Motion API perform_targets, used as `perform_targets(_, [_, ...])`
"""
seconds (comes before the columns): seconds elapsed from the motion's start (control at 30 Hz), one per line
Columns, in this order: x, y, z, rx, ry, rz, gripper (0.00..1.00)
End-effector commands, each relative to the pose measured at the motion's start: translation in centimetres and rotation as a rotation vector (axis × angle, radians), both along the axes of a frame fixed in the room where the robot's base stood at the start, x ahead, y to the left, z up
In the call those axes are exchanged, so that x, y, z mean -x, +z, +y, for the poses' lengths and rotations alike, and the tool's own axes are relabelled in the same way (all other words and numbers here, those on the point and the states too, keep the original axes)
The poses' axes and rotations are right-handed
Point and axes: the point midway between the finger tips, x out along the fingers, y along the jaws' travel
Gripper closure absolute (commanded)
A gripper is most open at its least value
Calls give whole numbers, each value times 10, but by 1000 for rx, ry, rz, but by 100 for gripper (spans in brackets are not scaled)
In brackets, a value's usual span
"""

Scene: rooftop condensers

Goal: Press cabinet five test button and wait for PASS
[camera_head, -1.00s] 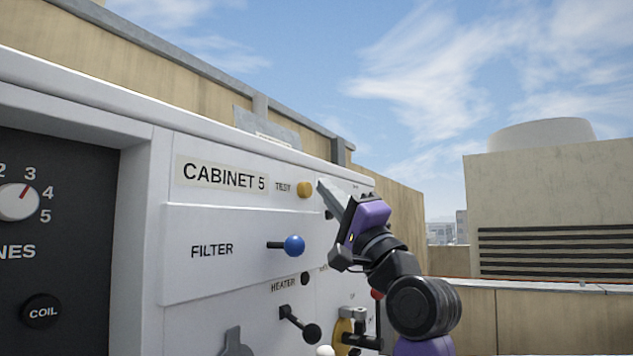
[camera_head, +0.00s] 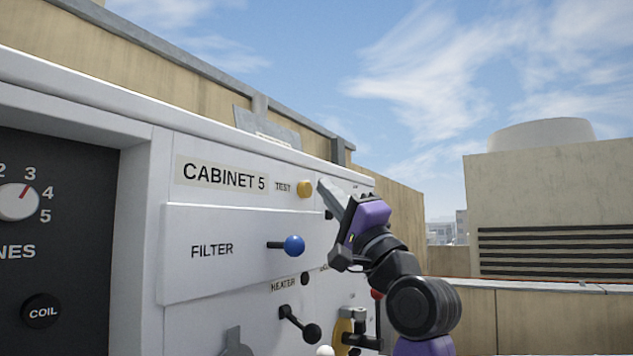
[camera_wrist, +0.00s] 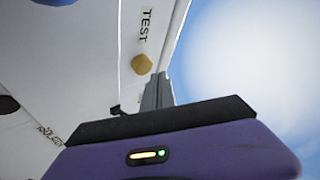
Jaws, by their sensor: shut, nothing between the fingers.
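The yellow TEST button (camera_head: 304,189) sits on the white front of the cabinet, right of the CABINET 5 label (camera_head: 222,175). It also shows in the wrist view (camera_wrist: 142,64), beside the printed word TEST. My gripper (camera_head: 322,184) is shut and empty. Its fingertips are just right of the button in the head view. In the wrist view the fingers (camera_wrist: 158,90) end a little below and right of the button. I cannot tell whether they touch it. No PASS sign is readable; small marks right of the fingers are too small to read.
A FILTER panel with a blue knob (camera_head: 294,245) juts out below the button. A black lever (camera_head: 300,325) under HEATER and a yellow part (camera_head: 342,335) lie lower down. A dark panel with a dial (camera_head: 18,202) is at left. Open air lies right of my arm.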

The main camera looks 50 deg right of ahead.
Motion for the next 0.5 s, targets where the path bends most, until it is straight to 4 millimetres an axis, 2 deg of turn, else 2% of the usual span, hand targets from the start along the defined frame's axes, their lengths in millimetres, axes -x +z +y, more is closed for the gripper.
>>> perform_targets(0.5, [-6, -1, 1, -1, 1, 0, 100])
